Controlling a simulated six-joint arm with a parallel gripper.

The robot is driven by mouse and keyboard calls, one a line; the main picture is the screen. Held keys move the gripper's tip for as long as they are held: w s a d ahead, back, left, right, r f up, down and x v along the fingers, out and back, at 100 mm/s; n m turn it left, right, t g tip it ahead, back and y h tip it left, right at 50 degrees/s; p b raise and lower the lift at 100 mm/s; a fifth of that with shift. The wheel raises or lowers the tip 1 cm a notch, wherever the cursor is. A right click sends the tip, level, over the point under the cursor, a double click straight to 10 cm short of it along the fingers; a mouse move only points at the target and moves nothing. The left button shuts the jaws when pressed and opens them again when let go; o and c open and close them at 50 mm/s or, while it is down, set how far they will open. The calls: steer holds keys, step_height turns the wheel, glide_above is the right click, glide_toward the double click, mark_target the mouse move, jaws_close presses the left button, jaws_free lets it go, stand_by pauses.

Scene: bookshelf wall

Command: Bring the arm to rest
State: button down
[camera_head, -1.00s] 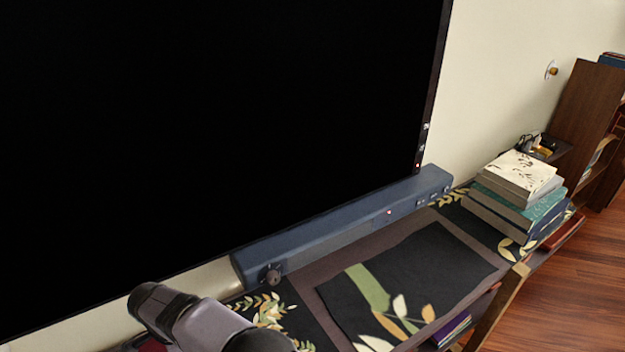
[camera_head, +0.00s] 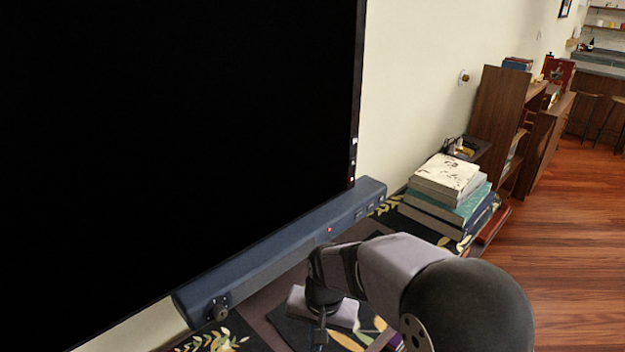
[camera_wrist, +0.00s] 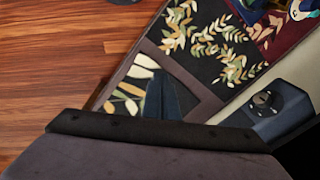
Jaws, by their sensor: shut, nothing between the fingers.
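My arm crosses the lower middle of the head view, bent over the shelf top in front of the soundbar. My gripper (camera_head: 319,338) points down at the lower edge of that view and is partly cut off. In the wrist view my gripper (camera_wrist: 165,92) shows as a narrow dark wedge with its fingers together. It holds nothing. Behind it in that view is the leaf-patterned black mat (camera_wrist: 205,68). I cannot tell how far the fingertips are above the surface.
A dark blue soundbar (camera_head: 270,252) lies along the foot of a large black screen (camera_head: 180,110). A stack of books (camera_head: 447,192) stands farther right on the shelf top. Beyond are a brown bookcase (camera_head: 497,115) and open wooden floor (camera_head: 570,220).

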steer(key=s+d+r+n+p, duration=0.1)
steer(key=s+d+n, duration=0.1)
steer(key=s+d, duration=1.1)
steer(key=shift+s+d+r+n+g+h, duration=0.15)
steer(key=shift+s+d+n+g+h, duration=0.25)
steer(key=shift+d, duration=0.35)
stand_by(1.1)
